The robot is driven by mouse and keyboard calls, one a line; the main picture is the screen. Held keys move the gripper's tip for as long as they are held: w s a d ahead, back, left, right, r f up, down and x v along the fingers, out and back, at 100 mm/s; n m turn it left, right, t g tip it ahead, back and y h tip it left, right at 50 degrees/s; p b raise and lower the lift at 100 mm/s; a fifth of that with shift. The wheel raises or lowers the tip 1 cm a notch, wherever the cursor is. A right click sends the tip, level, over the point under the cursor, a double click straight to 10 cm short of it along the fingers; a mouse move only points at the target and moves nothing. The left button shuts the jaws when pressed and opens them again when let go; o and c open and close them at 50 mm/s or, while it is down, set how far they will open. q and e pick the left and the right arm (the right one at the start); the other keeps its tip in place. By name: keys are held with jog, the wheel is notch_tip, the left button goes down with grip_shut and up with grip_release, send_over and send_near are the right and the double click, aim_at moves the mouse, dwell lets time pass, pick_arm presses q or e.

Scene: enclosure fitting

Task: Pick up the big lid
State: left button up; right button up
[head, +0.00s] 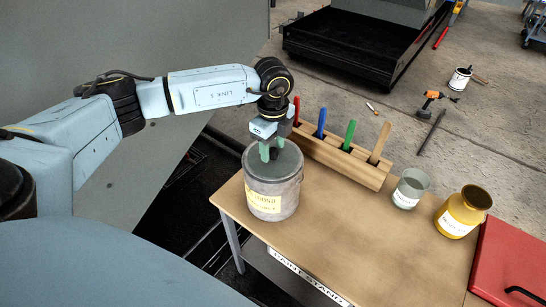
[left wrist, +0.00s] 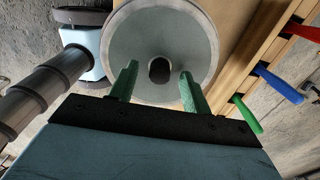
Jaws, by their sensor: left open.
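A large grey can (head: 271,196) with a yellow label stands upright near the left end of the table. The big lid (head: 285,168) is a flat grey-green disc on its top; it also shows in the left wrist view (left wrist: 135,45), with a dark knob (left wrist: 159,69) in its middle. My left gripper (head: 270,154) points down over the lid. Its green fingers are open, one on either side of the knob in the left wrist view (left wrist: 158,88), with gaps between them and the knob. In the head view the fingers hide most of the knob. My right gripper is out of view.
A wooden rack (head: 340,160) with red, blue, green and wooden handles stands behind the can. A grey-green cup (head: 411,189), a yellow jar (head: 461,213) and a red case (head: 512,262) are to the right. The table's (head: 350,235) middle front is clear.

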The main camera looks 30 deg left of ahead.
pick_arm(q)
jog(key=shift+f, duration=0.1)
jog(key=shift+c, duration=0.3)
jog(key=c, duration=0.9)
jog(key=shift+o, duration=0.2)
notch_tip(320, 180, up, 10)
notch_tip(320, 180, up, 4)
jog(key=p, duration=0.3)
send_over(273, 150)
dwell(0.6)
